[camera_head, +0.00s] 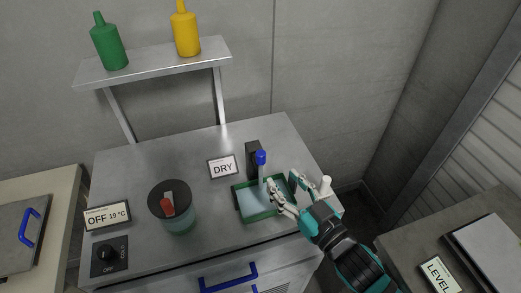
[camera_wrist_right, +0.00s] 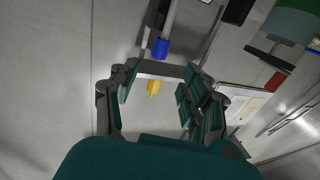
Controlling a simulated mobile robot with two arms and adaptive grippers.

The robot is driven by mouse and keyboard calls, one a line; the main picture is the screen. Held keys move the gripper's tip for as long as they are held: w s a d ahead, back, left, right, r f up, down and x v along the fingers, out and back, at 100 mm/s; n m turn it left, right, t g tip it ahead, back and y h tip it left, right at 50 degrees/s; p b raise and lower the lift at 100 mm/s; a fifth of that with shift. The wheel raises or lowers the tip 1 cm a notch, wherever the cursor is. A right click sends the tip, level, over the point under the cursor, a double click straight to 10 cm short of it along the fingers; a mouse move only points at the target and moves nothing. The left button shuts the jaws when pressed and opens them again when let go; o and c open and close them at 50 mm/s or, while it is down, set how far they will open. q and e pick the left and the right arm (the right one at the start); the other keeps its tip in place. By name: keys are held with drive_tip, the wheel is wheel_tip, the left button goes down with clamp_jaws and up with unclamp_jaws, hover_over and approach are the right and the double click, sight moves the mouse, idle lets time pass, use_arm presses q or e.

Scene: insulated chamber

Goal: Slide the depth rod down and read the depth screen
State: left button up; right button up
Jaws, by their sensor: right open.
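The depth rod (camera_head: 261,171) is a thin upright rod with a blue cap, beside a dark post at the green-rimmed tank (camera_head: 262,217). The depth screen (camera_head: 222,166) stands on the counter left of the rod and reads "DRY". My right gripper (camera_head: 284,188) is open and empty, just right of the rod and over the tank's right side. In the right wrist view the rod's blue cap (camera_wrist_right: 161,47) shows just beyond the open fingers (camera_wrist_right: 160,72), apart from them. The rod's lower end is hard to make out. My left gripper is not in view.
A dark-lidded jar (camera_head: 169,198) with a red handle stands left of the tank. An "OFF 19 °C" display (camera_head: 107,216) and a knob panel (camera_head: 109,256) are at the left. A shelf (camera_head: 153,64) behind holds green and yellow bottles. A "LEVEL" sign (camera_head: 439,275) is at lower right.

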sight(264, 159)
drive_tip(key=p+x, duration=0.2)
drive_tip(key=x, duration=0.8)
drive_tip(key=shift+w+a, duration=0.1)
drive_tip(key=shift+w, duration=0.1)
clamp_jaws()
